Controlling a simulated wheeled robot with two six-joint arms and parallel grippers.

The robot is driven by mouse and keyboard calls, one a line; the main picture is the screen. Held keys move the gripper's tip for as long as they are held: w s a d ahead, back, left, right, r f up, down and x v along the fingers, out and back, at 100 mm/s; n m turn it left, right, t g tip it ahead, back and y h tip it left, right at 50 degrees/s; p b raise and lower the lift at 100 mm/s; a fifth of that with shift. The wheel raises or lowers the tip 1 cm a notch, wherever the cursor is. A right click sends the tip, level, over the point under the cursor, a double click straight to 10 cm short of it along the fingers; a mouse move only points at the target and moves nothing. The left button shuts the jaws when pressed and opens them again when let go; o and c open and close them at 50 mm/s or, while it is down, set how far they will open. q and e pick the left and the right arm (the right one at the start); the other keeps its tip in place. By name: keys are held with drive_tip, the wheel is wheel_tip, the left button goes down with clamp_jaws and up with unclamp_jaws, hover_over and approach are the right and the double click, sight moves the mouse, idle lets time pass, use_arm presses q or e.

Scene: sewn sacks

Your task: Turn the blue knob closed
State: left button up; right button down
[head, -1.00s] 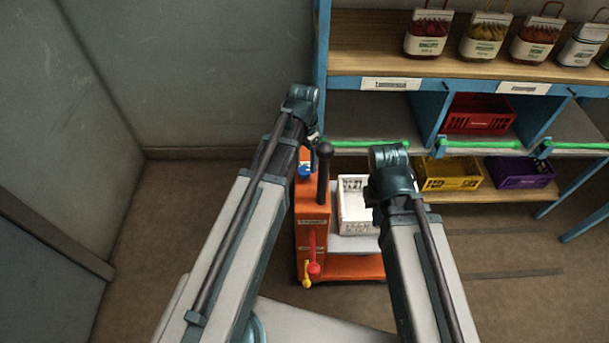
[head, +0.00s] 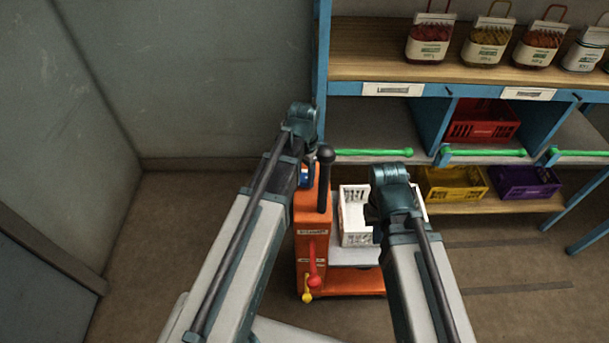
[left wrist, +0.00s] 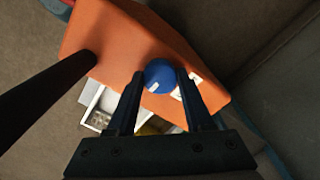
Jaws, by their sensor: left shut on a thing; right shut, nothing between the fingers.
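The blue knob (left wrist: 158,74) sits on the top of the orange cart column (left wrist: 112,38) and carries a small white mark. In the left wrist view the fingers of my left gripper (left wrist: 160,84) stand on both sides of the knob and are shut on it. In the head view the knob (head: 304,176) is mostly hidden by my left gripper (head: 307,172). My right gripper (head: 371,213) is to the right, above the cart near the white crate, shut and empty; its fingertips are mostly hidden behind its wrist.
A black upright handle (head: 325,180) rises from the cart close to my left gripper. A red lever (head: 314,278) and a yellow knob (head: 307,297) are on the cart's front. A white crate (head: 354,235) stands on the cart. A blue shelf (head: 423,125) with sacks and crates is behind.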

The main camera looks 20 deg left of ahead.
use_arm(q)
clamp_jaws()
drive_tip(key=m, duration=0.7)
drive_tip(key=shift+m, duration=0.3)
drive_tip(key=m, duration=0.5)
drive_tip(key=shift+m, duration=2.4)
